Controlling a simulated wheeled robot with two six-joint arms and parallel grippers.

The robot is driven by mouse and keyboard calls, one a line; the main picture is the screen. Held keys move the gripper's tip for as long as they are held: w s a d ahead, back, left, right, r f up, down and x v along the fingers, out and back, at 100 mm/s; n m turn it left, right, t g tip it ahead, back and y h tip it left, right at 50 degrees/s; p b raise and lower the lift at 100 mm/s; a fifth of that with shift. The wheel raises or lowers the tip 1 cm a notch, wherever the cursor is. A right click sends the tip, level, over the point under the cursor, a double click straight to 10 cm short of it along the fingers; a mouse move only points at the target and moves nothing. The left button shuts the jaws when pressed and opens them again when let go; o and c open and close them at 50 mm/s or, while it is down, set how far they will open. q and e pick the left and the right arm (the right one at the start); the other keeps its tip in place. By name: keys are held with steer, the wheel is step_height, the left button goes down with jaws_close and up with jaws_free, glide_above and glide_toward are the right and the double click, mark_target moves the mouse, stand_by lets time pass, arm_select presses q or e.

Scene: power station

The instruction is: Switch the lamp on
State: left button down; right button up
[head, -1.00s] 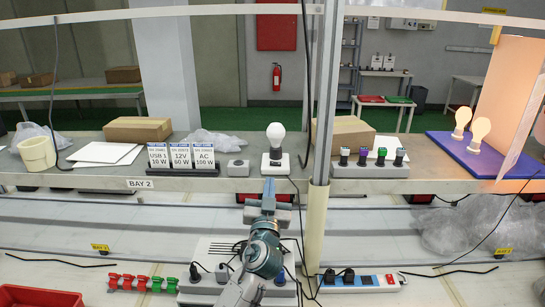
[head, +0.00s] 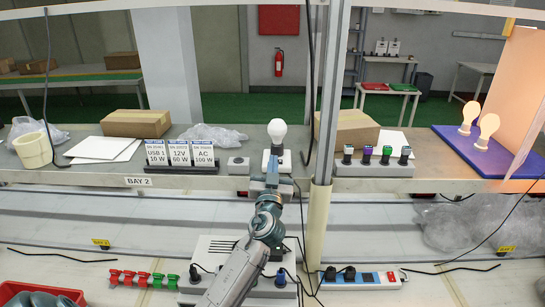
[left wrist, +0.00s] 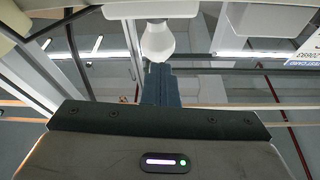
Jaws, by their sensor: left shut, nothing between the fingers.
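The lamp (head: 277,134) is a white bulb, which looks unlit, on a small white base (head: 284,162) at the front of the grey shelf. The bulb also shows in the left wrist view (left wrist: 157,42), just beyond my fingers. My left gripper (head: 271,165) is shut and empty. Its fingers point up in front of the lamp base and hide part of it; I cannot tell whether they touch it. In the left wrist view the shut fingers (left wrist: 157,82) stand below the bulb. No switch on the base can be made out. My right gripper is not in view.
A grey box with a knob (head: 238,166) and three label cards (head: 180,153) stand left of the lamp. Power strips (head: 360,280) lie below. Two lit bulbs (head: 488,127) stand far right.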

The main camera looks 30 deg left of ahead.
arm_select(q)
steer(key=p+x, duration=0.1)
steer(key=x, duration=0.1)
steer(key=r+p+x, duration=0.1)
steer(key=x, duration=0.1)
steer(key=f, duration=0.3)
steer(key=shift+w+a+f, duration=0.1)
steer(key=shift+w+a, duration=0.25)
steer(key=shift+a, duration=0.05)
steer(key=shift+s+f+p, duration=0.1)
steer(key=shift+f+p, duration=0.25)
steer(key=shift+f, duration=0.3)
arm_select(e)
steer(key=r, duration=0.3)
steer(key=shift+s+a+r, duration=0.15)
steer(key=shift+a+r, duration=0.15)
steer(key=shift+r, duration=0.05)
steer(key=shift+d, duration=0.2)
